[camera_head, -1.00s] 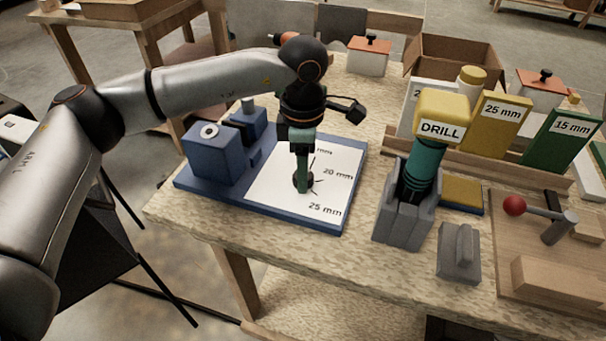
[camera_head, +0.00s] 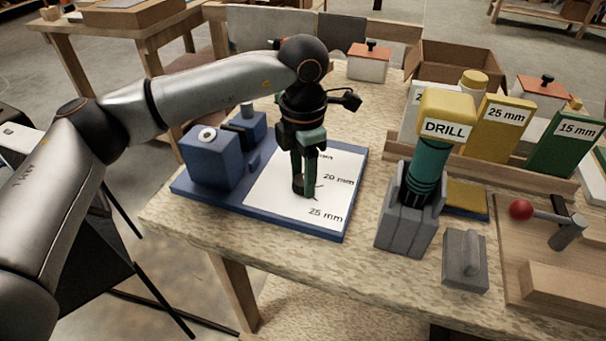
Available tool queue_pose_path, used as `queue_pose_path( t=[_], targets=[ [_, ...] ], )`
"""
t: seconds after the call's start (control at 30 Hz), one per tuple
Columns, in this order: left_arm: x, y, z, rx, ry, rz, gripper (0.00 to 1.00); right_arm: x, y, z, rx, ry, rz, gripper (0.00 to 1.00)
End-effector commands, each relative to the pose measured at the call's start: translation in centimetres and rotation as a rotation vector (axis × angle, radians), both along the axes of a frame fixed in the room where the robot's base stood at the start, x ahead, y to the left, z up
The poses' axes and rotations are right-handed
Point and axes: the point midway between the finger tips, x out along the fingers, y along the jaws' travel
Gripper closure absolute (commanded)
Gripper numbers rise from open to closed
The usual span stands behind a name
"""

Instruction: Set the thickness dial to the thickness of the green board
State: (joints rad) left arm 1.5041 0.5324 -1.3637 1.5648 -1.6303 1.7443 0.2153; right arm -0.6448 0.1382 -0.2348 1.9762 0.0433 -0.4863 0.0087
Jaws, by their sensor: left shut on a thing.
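The thickness dial is a white plate (camera_head: 335,190) on a blue base (camera_head: 285,217), with "20 mm" and "25 mm" marks readable and a higher mark partly hidden. My left gripper (camera_head: 304,189) comes down on the plate from above, its two fingers shut around the dark dial knob (camera_head: 298,186). The fingers and wrist cover much of the knob, and I cannot tell which mark its pointer faces. The green board (camera_head: 565,150), labelled "15 mm", stands in the rack at the right. My right gripper is out of view.
A yellow "25 mm" board (camera_head: 497,125) and a white board stand beside the green one. A drill (camera_head: 428,165) sits in a grey holder (camera_head: 404,225) right of the dial. Blue blocks (camera_head: 210,160) stand on the base's left. The front left tabletop is clear.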

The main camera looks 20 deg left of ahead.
Motion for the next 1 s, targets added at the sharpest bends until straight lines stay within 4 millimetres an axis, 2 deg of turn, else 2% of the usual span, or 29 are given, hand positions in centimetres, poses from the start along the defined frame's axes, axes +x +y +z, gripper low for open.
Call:
queue_pose_path(
  t=[0.3, 0.33, 0.57, 0.87, 1.0],
  targets=[
    [0.1, 0.0, 0.1, -0.002, -0.003, 0.005, 1.0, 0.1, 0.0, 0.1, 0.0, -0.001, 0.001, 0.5],
    [0.1, 0.0, 0.1, -0.002, -0.003, 0.005, 0.48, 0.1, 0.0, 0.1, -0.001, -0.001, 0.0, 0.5],
    [0.1, 0.0, 0.1, -0.001, -0.001, 0.003, 0.22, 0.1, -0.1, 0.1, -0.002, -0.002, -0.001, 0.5],
    [0.0, 0.0, 0.2, -0.001, -0.001, 0.002, 0.2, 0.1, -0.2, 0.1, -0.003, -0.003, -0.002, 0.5],
    [0.1, -0.1, 1.7, -0.003, -0.004, 0.002, 0.2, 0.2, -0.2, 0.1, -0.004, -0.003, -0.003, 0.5]
  ],
)
